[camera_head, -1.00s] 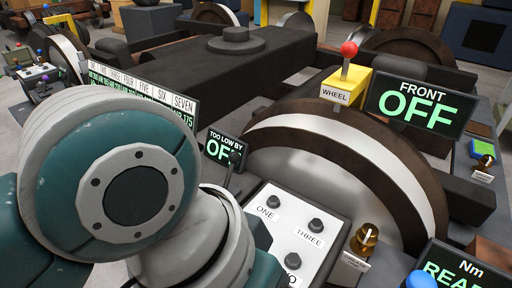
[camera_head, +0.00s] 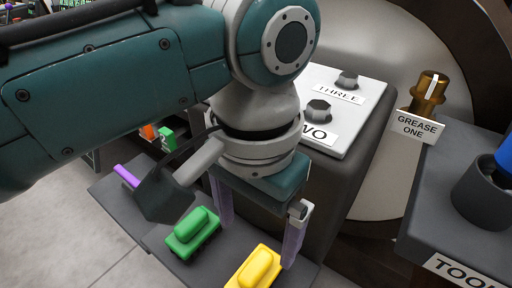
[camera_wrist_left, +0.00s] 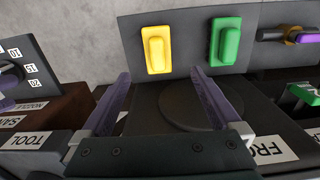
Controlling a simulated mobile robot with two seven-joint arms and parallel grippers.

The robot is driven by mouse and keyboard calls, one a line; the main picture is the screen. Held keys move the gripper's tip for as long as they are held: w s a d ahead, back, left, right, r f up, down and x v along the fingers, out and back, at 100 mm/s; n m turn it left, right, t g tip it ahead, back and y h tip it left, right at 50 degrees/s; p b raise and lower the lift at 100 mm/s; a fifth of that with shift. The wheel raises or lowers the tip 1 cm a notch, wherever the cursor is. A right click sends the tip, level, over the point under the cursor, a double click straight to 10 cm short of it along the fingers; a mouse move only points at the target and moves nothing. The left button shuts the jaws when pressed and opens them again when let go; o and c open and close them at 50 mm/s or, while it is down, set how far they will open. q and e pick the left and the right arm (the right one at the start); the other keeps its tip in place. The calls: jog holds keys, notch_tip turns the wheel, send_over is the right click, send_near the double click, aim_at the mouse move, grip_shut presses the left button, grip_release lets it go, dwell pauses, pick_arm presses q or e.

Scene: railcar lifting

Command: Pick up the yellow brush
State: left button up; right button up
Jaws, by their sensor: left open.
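The yellow brush (camera_head: 257,268) lies on a dark grey shelf (camera_head: 213,264) at the bottom of the head view, partly cut off by the frame edge. In the left wrist view the yellow brush (camera_wrist_left: 156,50) is just beyond the fingertips. My left gripper (camera_head: 259,243) points down with its purple fingers apart and nothing between them. In the left wrist view the open gripper (camera_wrist_left: 161,76) is roughly lined up with the yellow brush, which looks apart from both fingers. My right gripper is not in view.
A green brush (camera_head: 193,232) lies beside the yellow one on the shelf. A purple-handled tool (camera_head: 126,176) is farther left. A white panel with knobs (camera_head: 333,138) stands close to the right of my gripper. A brass grease fitting (camera_head: 428,92) and a tool box (camera_head: 455,215) are further right.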

aim_at(255, 265)
pick_arm(q)
notch_tip(255, 265, down, 5)
jog(key=shift+s+r+b, duration=0.1)
jog(key=shift+r+b, duration=0.05)
jog(key=shift+b, duration=1.05)
jog(key=f+b, duration=0.1)
jog(key=f, duration=0.1)
jog(key=f+b, duration=0.2)
jog(key=f, duration=0.1)
jog(key=shift+s, duration=0.2)
jog(key=shift+r, duration=0.15)
grip_shut()
jog(key=shift+r, duration=0.15)
notch_tip(255, 265, up, 20)
jog(key=p, duration=1)
